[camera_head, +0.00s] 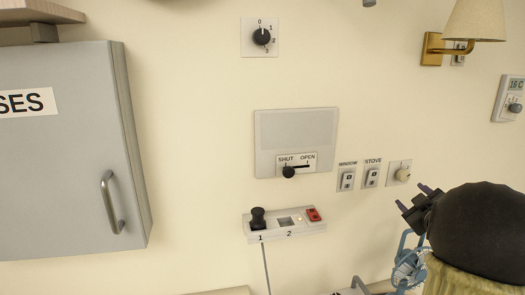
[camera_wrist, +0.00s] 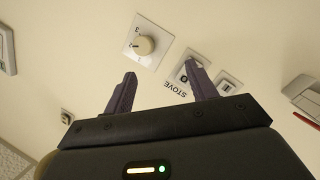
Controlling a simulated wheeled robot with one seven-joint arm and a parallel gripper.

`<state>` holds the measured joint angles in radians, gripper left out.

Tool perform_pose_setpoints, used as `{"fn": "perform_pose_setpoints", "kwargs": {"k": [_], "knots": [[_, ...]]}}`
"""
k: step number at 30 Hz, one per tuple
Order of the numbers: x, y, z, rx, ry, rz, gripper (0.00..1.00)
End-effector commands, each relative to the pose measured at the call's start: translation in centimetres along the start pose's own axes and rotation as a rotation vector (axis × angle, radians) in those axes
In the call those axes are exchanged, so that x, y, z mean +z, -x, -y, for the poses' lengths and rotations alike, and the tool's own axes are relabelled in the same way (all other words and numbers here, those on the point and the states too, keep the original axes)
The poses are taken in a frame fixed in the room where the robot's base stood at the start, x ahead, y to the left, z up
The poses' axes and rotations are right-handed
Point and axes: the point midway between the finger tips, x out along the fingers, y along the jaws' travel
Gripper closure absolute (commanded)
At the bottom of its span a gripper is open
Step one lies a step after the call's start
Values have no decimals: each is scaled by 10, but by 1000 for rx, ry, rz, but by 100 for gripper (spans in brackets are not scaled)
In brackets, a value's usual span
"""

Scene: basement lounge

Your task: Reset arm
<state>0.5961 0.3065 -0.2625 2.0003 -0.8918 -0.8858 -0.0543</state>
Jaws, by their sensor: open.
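My gripper (camera_head: 420,200) is at the lower right in the head view, in front of the wall. Its two fingers are apart and empty in the wrist view (camera_wrist: 160,95). In the wrist view the cream knob (camera_wrist: 144,45) on its white plate lies beyond the gap between the fingers. The STOVE switch (camera_wrist: 188,68) is beyond the right finger, partly covered by it. In the head view the knob (camera_head: 403,175) and the STOVE switch (camera_head: 372,176) are just left of and above my gripper. I cannot tell whether a fingertip touches the wall.
A WINDOW switch (camera_head: 347,180) sits left of the STOVE switch. A vent panel (camera_head: 296,135) has its slider at SHUT. Below it is a socket strip (camera_head: 298,230) with a black plug (camera_head: 258,218). A grey cabinet (camera_head: 60,170) juts out left. A lamp (camera_head: 470,25) and thermostat (camera_head: 510,98) are upper right.

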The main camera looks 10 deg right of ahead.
Motion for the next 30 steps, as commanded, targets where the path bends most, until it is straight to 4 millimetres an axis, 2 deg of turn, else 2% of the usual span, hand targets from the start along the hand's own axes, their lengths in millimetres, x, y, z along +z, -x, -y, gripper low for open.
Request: {"fn": "perform_pose_setpoints", "kwargs": {"k": [1,5,8,11,14,18,21,24,27,30], "knots": [[-15,-2,16,-15,-53,46,43],[-29,3,66,-63,-186,199,43],[-39,18,112,-125,-278,328,43],[-48,44,160,-204,-357,468,43],[-57,80,209,-297,-419,617,43],[-67,143,266,-429,-473,820,43],[-73,190,297,-515,-490,954,43],[-76,225,316,-575,-496,1051,43],[-77,241,324,-602,-497,1097,43],[-76,244,325,-607,-498,1107,43]]}}
